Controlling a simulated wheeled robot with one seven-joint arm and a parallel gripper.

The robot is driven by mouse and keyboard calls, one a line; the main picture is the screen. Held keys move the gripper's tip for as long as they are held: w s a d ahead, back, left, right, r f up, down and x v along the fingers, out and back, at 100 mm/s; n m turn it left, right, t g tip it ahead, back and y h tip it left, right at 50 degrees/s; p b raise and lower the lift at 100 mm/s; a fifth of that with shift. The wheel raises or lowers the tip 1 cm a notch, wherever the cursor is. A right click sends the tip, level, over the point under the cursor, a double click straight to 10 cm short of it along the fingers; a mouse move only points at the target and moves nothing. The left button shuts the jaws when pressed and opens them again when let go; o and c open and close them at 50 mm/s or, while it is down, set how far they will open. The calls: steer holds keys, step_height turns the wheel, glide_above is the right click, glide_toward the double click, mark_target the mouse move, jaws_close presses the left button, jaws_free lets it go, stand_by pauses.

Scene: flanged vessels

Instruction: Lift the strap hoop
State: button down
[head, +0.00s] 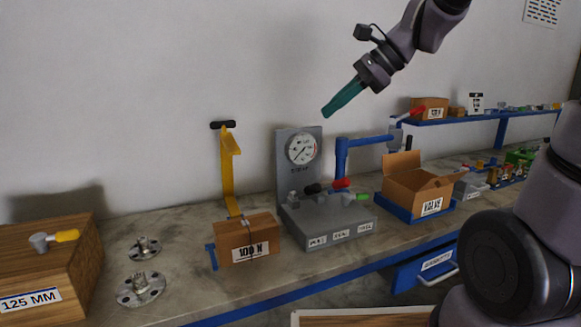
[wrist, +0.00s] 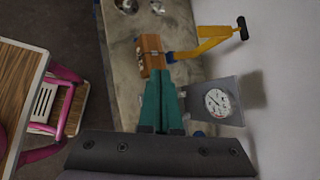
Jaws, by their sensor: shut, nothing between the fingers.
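The strap hoop (head: 230,168) is a yellow band standing upright behind a wooden box (head: 247,241) labelled 100 N, with a short black bar (head: 222,125) at its top. It also shows in the wrist view (wrist: 212,38), running from the box (wrist: 151,55) to the black bar. Whether the bar is fixed to the wall I cannot tell. The hoop's lower end is partly hidden by the box. My gripper (head: 326,112) has teal fingers, shut and empty, held high above the bench, right of the hoop and apart from it. The fingers also show in the wrist view (wrist: 161,76).
A grey gauge stand (head: 330,228) with coloured-handled valves stands right of the box. Further right are a blue post (head: 342,160) and an open carton (head: 416,187). At left are two metal flanges (head: 140,289) and a wooden block (head: 40,270). The air around my gripper is clear.

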steer(key=s+d+n+t+h, duration=0.2)
steer(key=s+d+n+h, duration=0.1)
steer(key=d, duration=0.5)
steer(key=s+d+r+n+t+h, duration=0.1)
steer(key=s+d+n+t+h, duration=0.1)
steer(key=s+d+n, duration=0.3)
steer(key=d+n+h, duration=0.1)
steer(key=d+n, duration=0.1)
steer(key=shift+s+d+n+t+h, duration=0.3)
steer(key=shift+s+d+n+h, duration=0.1)
stand_by(1.2)
